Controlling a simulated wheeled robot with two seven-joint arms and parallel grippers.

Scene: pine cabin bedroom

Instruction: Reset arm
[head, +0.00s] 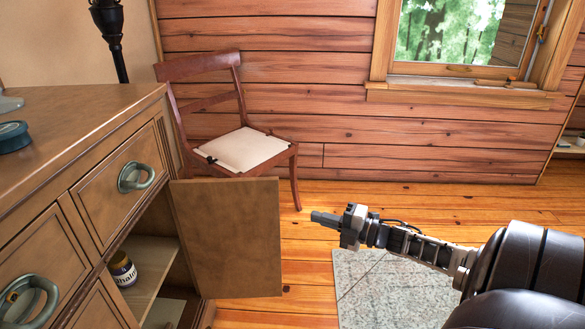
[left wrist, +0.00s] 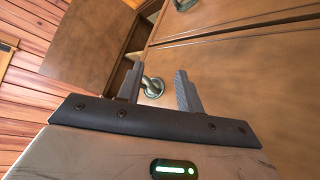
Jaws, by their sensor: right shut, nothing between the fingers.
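My right arm reaches in from the lower right of the head view. Its gripper (head: 325,219) is shut and empty, in the air to the right of the open cabinet door (head: 228,240). My left gripper (left wrist: 157,82) is outside the head view and shows in the left wrist view. Its two fingers stand apart with nothing visibly held. A round metal handle (left wrist: 152,87) on the cabinet front appears between the fingers; I cannot tell how close it is.
The wooden cabinet (head: 88,103) fills the left, with a jar (head: 122,270) on its inner shelf. A chair (head: 242,150) stands behind the door. A rug (head: 390,290) lies under my right arm. A window (head: 460,35) is at the back.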

